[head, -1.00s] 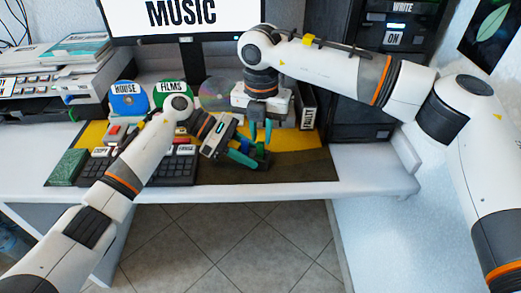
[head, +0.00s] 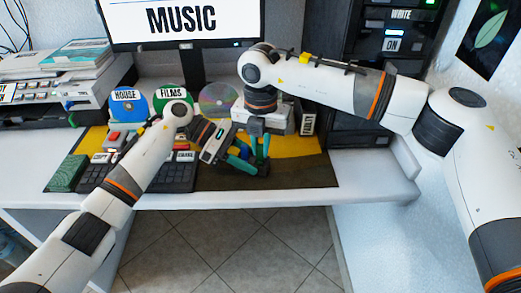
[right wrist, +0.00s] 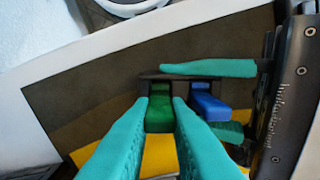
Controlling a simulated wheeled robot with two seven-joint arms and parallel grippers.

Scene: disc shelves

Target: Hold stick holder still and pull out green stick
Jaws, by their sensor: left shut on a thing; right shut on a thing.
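The stick holder (right wrist: 180,77) is a small dark block on the mat, seen in the right wrist view. A green stick (right wrist: 158,114) and a blue stick (right wrist: 208,106) stand side by side in it. My left gripper (head: 247,160) is shut on the holder; its teal fingers (right wrist: 212,68) lie along the holder's sides in the right wrist view. My right gripper (head: 259,156) points down from above, and its fingers (right wrist: 160,110) are shut on the green stick. In the head view the fingers hide most of the holder and sticks.
A dark and yellow mat (head: 310,172) covers the desk (head: 375,188). A keyboard (head: 173,178) and a green box (head: 68,173) lie left. House (head: 126,108) and Films (head: 171,92) discs, a clear disc (head: 214,100) and a Faulty case (head: 307,124) stand behind. The mat's right side is clear.

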